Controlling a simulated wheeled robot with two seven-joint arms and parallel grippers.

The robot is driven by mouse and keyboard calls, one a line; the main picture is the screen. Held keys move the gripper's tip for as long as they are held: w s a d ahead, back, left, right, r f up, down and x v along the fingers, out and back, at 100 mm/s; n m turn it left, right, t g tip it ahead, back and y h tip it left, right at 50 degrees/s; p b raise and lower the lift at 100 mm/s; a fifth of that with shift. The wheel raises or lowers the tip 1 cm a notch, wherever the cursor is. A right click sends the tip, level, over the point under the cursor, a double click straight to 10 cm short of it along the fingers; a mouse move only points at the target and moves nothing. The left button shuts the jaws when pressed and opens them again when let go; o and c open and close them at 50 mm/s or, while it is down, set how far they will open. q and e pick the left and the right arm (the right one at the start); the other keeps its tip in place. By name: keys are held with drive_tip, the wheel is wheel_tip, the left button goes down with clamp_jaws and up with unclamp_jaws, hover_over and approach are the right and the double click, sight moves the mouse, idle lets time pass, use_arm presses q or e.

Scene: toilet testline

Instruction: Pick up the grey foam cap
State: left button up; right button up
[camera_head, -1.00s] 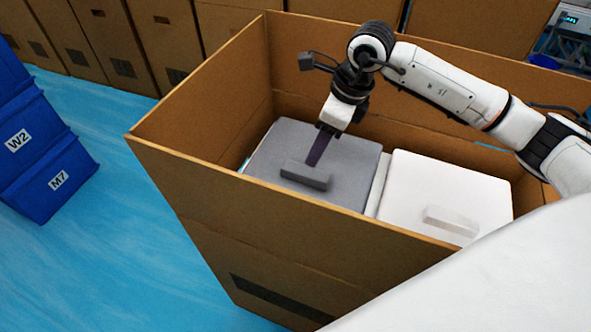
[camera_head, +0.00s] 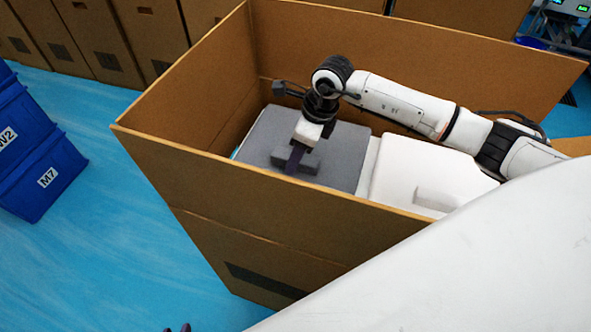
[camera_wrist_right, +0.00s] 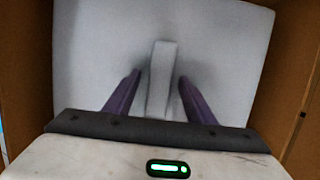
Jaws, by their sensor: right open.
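The grey foam cap (camera_head: 345,150) is a flat grey slab with a raised bar handle (camera_head: 310,165), lying in the left half of an open cardboard box. In the right wrist view the cap (camera_wrist_right: 220,60) fills most of the picture, with its handle (camera_wrist_right: 161,80) running up the middle. My right gripper (camera_head: 293,170) is down at the handle. In the wrist view its purple fingers (camera_wrist_right: 159,80) are open, one on each side of the handle, with a gap on both sides. Two dark tips at the head view's bottom edge look like my left gripper (camera_head: 178,328), mostly out of frame.
The cardboard box (camera_head: 230,215) has high walls around the cap. A white cap (camera_head: 425,165) with a similar handle lies to the right in the same box. Blue bins (camera_head: 38,165) stand at the left, and brown cartons (camera_head: 150,35) line the back.

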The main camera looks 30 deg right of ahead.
clamp_jaws()
drive_tip(key=shift+r, duration=0.1)
use_arm(q)
drive_tip(key=shift+a+r+p, duration=0.1)
drive_tip(key=shift+r+p, duration=0.25)
drive_tip(key=shift+p, duration=0.2)
use_arm(e)
wheel_tip(320, 180, up, 28)
